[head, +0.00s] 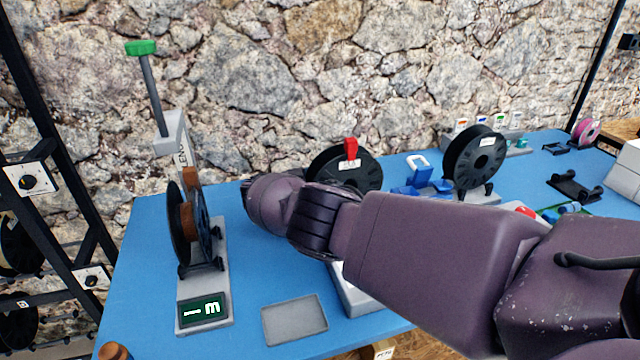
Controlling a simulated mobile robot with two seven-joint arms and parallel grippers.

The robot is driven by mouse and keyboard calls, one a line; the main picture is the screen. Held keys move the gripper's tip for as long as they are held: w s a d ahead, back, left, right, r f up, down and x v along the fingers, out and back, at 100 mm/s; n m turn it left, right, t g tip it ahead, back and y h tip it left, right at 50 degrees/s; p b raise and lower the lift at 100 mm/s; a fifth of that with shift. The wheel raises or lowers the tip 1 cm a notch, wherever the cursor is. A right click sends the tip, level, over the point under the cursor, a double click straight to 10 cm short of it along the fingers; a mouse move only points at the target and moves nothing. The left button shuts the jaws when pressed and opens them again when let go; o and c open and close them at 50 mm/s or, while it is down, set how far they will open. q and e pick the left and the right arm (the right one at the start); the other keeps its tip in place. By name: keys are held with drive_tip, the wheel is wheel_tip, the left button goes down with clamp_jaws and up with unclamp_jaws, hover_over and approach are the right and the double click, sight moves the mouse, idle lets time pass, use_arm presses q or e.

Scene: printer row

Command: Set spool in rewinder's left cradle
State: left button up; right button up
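A dark spool with brown filament (187,222) stands upright, nearly edge-on, over black roller supports on a grey stand (203,285) at the left of the blue table. The stand has a display reading "– m" and a post with a green-topped lever. I cannot tell which machine is the rewinder. A black spool (325,163) with a red clip and white label stands behind my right wrist, its lower part hidden. Another black spool (474,160) stands upright farther right. My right arm reaches in from the right; its gripper is hidden behind the wrist. My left gripper is out of view.
A shallow grey tray (294,320) lies at the table's front. A blue holder (422,182) stands between the two black spools. A black roller stand (573,188) is at the right. A dark rack borders the left. Blue table (150,250) shows bare left of the stand.

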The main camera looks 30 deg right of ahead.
drive_tip(key=shift+a+f, duration=0.1)
drive_tip(key=shift+f, duration=0.05)
drive_tip(key=b+v, duration=0.2)
drive_tip(key=v, duration=0.5)
drive_tip(key=shift+a, duration=0.2)
idle(0.4)
